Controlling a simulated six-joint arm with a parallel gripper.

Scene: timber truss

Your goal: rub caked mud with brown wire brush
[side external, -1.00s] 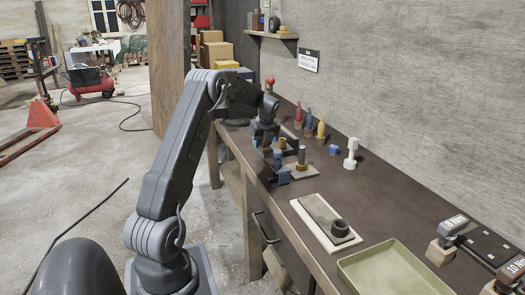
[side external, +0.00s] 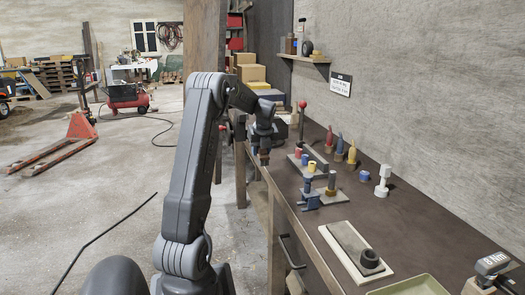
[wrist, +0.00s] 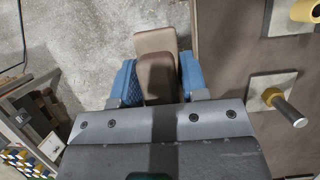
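My gripper (wrist: 158,78) has blue finger pads pressed on both sides of a brown block-shaped thing, which looks like the brown wire brush (wrist: 156,45). No bristles show. In the side external view my gripper (side external: 264,155) points down just off the bench's left edge, with a small brown end showing below it. In the wrist view the brush hangs over the concrete floor, next to the bench edge. I cannot make out the caked mud for certain in either view.
A red pallet jack (side external: 55,148) stands on the open floor at left.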

